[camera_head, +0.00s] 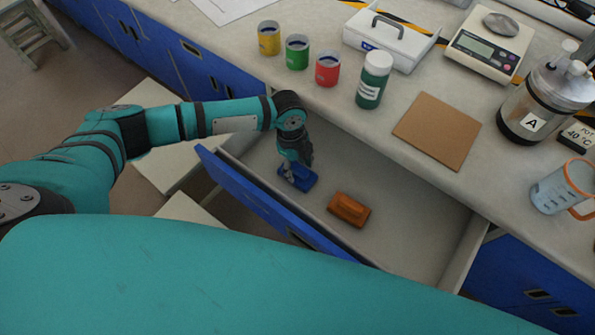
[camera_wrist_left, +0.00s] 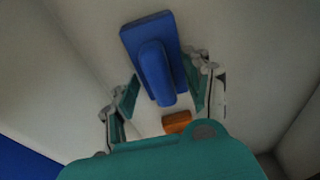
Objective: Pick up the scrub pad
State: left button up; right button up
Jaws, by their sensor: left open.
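A blue pad (camera_head: 306,183) with a raised grip lies in the open drawer; it is likely the scrub pad. In the left wrist view the blue pad (camera_wrist_left: 148,38) has its long grip pointing between my fingers. My left gripper (camera_head: 297,176) points down over the blue pad and partly hides it. In the wrist view my left gripper (camera_wrist_left: 164,88) is open, one finger on each side of the grip, with no clear contact. My right gripper is out of view.
The drawer's blue front (camera_head: 265,205) and pale walls surround both pads. Its right part is clear. The worktop above holds coloured cups (camera_head: 297,52), a green bottle (camera_head: 374,80), a brown board (camera_head: 437,130) and a scale (camera_head: 488,45).

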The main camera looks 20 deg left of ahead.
aim_at(298, 166)
pick_arm(q)
grip_shut()
dwell(0.3)
notch_tip(298, 166, up, 10)
jog(key=shift+r, duration=0.1)
dwell(0.4)
